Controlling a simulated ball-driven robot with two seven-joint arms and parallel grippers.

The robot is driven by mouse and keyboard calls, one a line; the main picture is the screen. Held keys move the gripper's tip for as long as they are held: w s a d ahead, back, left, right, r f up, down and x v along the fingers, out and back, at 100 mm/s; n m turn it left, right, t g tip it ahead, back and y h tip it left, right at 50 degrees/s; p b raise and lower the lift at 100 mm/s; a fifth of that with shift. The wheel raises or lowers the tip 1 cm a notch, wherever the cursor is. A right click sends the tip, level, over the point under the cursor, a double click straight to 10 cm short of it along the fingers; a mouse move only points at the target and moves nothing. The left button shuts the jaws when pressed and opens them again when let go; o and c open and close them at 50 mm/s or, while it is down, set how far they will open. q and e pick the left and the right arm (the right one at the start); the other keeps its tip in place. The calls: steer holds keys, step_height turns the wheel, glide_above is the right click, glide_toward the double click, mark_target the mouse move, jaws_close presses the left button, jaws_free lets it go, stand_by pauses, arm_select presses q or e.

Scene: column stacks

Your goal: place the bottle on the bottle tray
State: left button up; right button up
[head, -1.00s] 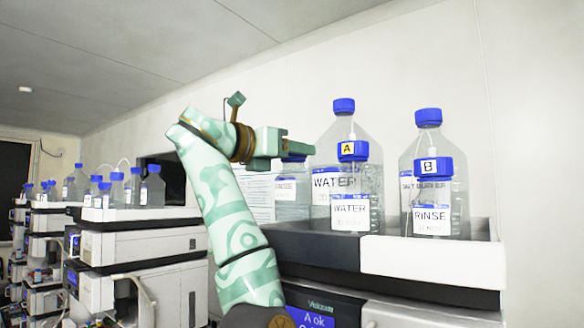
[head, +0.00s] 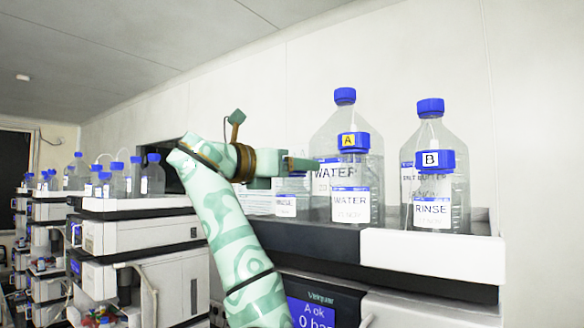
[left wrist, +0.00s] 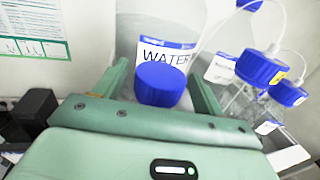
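My left gripper (head: 302,164) holds a clear bottle with a blue cap at its top, above the left end of the bottle tray. In the left wrist view its cap (left wrist: 160,84) sits between the two fingers (left wrist: 158,92). In the head view its white label (head: 286,206) shows below the gripper, and the cap is mostly hidden. The bottle looks upright. Its base is close to the tray rim; I cannot tell whether it touches the tray. The bottle tray (head: 430,252) has a white and dark rim and sits on the instrument stack. My right gripper is not in view.
On the tray, a large WATER bottle (head: 332,125) stands behind a smaller bottle A (head: 354,180). Further right, bottle B (head: 430,190) stands before another large bottle (head: 428,128). Tubing runs from caps in the wrist view. More stacks with bottles (head: 115,183) stand left.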

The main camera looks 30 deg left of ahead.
arm_select(q)
steer(key=shift+r, duration=0.1)
steer(key=b+v, duration=0.5)
steer(key=v, duration=0.7)
steer(key=shift+b, duration=0.3)
steer(key=shift+r, duration=0.1)
